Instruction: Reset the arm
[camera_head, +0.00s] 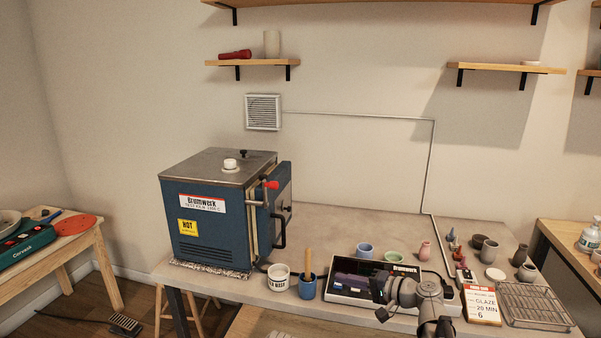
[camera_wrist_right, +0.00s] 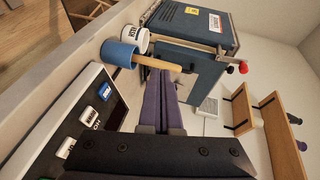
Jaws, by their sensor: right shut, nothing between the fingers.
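My right gripper (camera_head: 380,296) is in front of the control box (camera_head: 408,269) at the front of the workbench, with its arm coming in from the bottom edge. In the right wrist view, its two long dark purple fingers (camera_wrist_right: 162,88) lie together, with nothing between them. They point toward the blue kiln (camera_wrist_right: 193,30). The blue cup (camera_wrist_right: 118,53) with a wooden-handled tool is beside the fingers, apart from them as far as I can tell. My arm hides part of the control box. My left gripper is not in view.
The kiln (camera_head: 205,222) stands on the bench's left. A white jar (camera_head: 279,278) and the blue cup (camera_head: 306,287) stand beside the control box. Small pots, a glaze sign (camera_head: 482,304) and a wire rack (camera_head: 535,306) are at right. The space above is clear up to the shelves.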

